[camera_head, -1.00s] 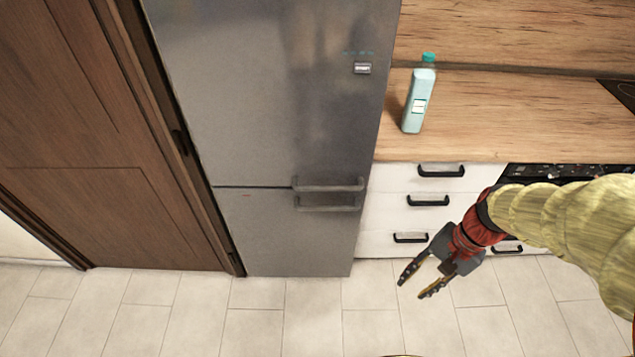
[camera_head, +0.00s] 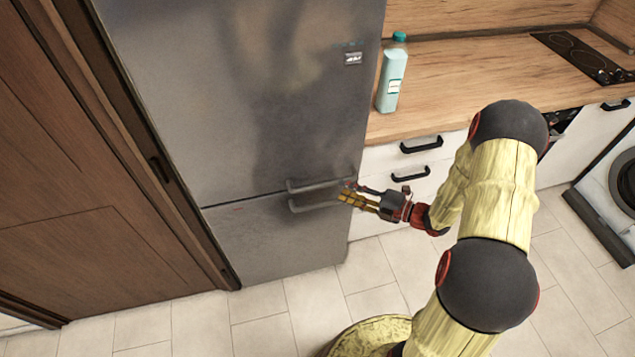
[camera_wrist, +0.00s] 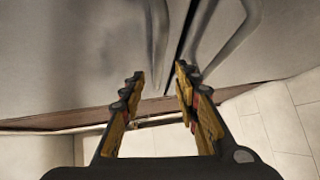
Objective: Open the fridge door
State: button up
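The grey steel fridge (camera_head: 255,95) stands left of the counter, its upper and lower doors shut. The upper door has a horizontal bar handle (camera_head: 318,184) just above the seam, and the lower door has a similar handle (camera_head: 315,206) just below it. My gripper (camera_head: 346,194) is at the right end of these handles. In the wrist view my gripper (camera_wrist: 158,84) has its two fingers apart with nothing between them. A handle bar (camera_wrist: 232,42) and the dark door seam lie beyond the fingertips. I cannot tell whether a finger touches a handle.
White drawers with black handles (camera_head: 421,146) stand right of the fridge, close to my arm. A pale blue bottle (camera_head: 391,82) stands on the wooden counter (camera_head: 440,85). A brown wooden door (camera_head: 70,200) is at the left. The tiled floor (camera_head: 260,310) before the fridge is clear.

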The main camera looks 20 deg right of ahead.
aim_at(330, 185)
jog(key=shift+m, duration=0.6)
jog(key=b+x, duration=0.1)
jog(key=x, duration=0.2)
jog(key=b+x, duration=0.1)
jog(key=x, duration=0.3)
jog(key=shift+w+a+r, duration=0.15)
jog(key=shift+w+a, duration=0.05)
jog(key=shift+a, duration=0.1)
jog(key=shift+c, duration=0.5)
grip_shut()
